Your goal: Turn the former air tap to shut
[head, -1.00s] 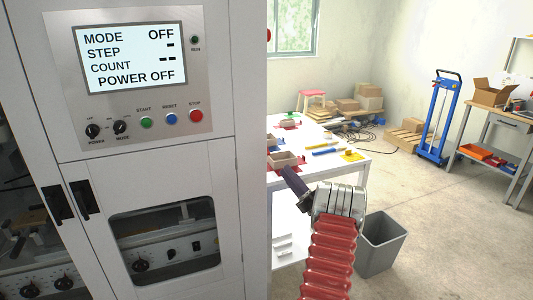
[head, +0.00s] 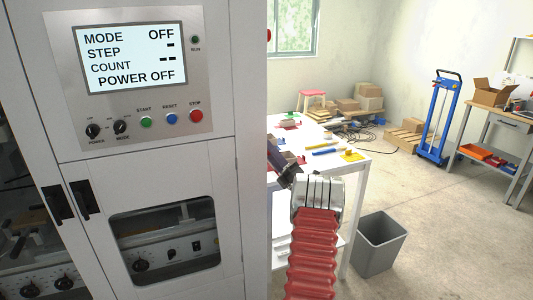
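The box former (head: 190,180) is a tall pale grey cabinet filling the left of the head view. Its screen (head: 130,57) reads MODE OFF and POWER OFF. I cannot make out the air tap in this view. My arm, in a red ribbed sleeve, rises to the right of the cabinet. My gripper (head: 276,152) points up and left, close to the cabinet's right edge and in front of the white table. Its fingertips are small and partly hidden, so I cannot tell whether they are open or shut.
A white table (head: 354,170) with small boxes and coloured tools stands behind my arm. A grey bin (head: 381,243) stands on the floor to its right. A blue hand truck (head: 438,115) and a workbench (head: 505,118) are farther right. The floor between is clear.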

